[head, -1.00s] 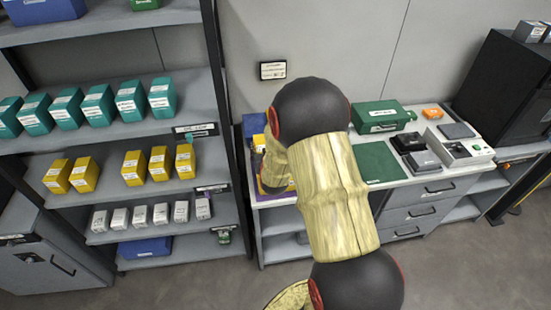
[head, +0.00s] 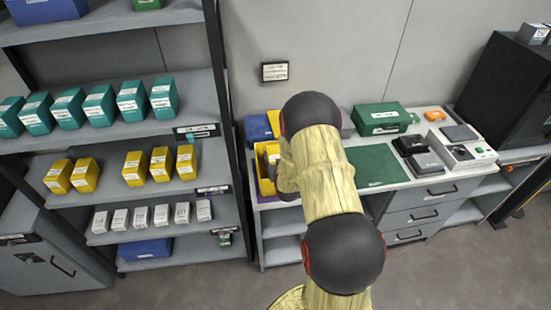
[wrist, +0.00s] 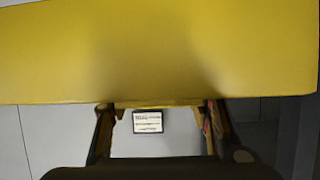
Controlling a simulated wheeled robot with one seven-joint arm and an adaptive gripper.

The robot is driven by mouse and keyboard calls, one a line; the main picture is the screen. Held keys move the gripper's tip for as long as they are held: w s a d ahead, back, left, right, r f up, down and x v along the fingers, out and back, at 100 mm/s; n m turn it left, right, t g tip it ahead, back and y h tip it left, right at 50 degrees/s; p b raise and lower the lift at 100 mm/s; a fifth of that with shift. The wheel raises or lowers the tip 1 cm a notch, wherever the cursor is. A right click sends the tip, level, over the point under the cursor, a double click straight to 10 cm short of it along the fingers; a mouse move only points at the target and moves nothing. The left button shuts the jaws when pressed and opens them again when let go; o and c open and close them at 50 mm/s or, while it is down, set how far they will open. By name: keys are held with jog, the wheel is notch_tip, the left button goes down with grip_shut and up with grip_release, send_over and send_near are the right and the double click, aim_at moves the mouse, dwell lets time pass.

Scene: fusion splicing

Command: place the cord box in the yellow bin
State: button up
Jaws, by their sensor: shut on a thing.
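The yellow cord box (head: 265,184) is in my gripper at the left end of the worktable, partly hidden by my arm. In the wrist view its yellow side (wrist: 160,50) fills the top of the picture. My gripper (wrist: 158,112) is shut on it, with one dark finger on each side. The fingers are mostly hidden in the head view. Part of a yellow bin (head: 273,122) shows behind my arm, beside a blue bin (head: 257,128). The rest of it is hidden. I cannot tell whether the box touches anything below it.
A shelf rack (head: 228,120) stands close on the left, with teal, yellow and white boxes. Right of my arm are a green mat (head: 378,166), a green case (head: 382,118) and several dark devices. A small sign (head: 274,72) hangs on the wall.

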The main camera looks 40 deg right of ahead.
jog(key=shift+f+b, duration=0.35)
jog(key=shift+b, duration=0.15)
jog(key=shift+f+b, duration=0.2)
jog(key=shift+b, duration=0.1)
jog(key=o, duration=1.4)
jog(key=shift+c, duration=0.2)
jog(key=shift+r, duration=0.1)
